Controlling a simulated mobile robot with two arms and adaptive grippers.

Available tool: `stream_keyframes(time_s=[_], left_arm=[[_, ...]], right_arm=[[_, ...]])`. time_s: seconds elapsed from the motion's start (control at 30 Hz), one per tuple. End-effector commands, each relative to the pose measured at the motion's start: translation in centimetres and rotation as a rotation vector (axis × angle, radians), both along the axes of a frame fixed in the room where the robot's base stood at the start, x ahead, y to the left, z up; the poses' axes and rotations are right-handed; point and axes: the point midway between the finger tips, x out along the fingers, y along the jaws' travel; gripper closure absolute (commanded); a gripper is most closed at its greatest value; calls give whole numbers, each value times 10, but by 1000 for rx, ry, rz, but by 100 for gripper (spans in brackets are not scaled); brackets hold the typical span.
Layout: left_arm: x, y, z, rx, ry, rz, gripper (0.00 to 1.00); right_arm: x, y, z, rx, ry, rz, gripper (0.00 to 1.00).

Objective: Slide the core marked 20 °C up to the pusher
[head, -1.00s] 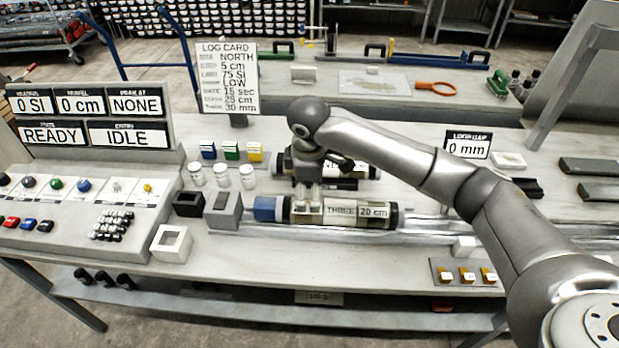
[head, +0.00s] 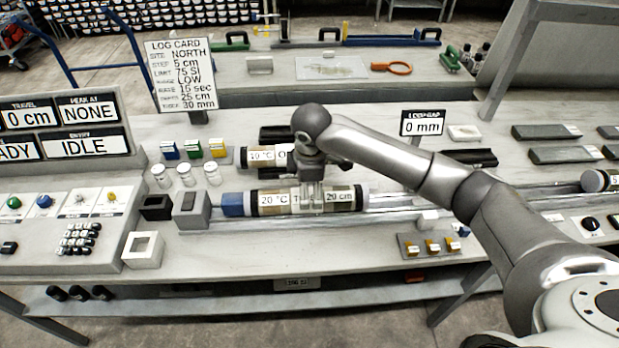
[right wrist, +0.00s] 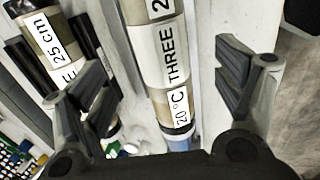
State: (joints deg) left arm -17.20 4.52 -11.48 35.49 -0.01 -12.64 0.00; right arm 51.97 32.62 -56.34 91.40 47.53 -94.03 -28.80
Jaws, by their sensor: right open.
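My left gripper is out of view.
A second core marked 10 °C (head: 262,155) lies just behind, close to my right gripper. White jars (head: 185,175) stand behind the grey block. A white square frame (head: 143,250) lies in front of it. The rail (head: 400,212) is clear right of the core.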

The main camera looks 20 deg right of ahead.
Motion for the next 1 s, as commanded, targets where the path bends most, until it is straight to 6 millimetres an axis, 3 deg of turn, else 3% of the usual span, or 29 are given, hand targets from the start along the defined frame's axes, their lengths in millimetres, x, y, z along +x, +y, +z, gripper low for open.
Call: stream_keyframes(time_s=[0.3,0.5,0.9,1.0], left_arm=[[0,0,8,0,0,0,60],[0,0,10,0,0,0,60],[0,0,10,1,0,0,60],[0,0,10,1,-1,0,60]], right_arm=[[11,-4,-56,-2,4,0,14],[15,-4,-77,-2,3,1,14],[17,-5,-83,-1,0,2,14],[17,-5,-83,-1,0,1,27]])
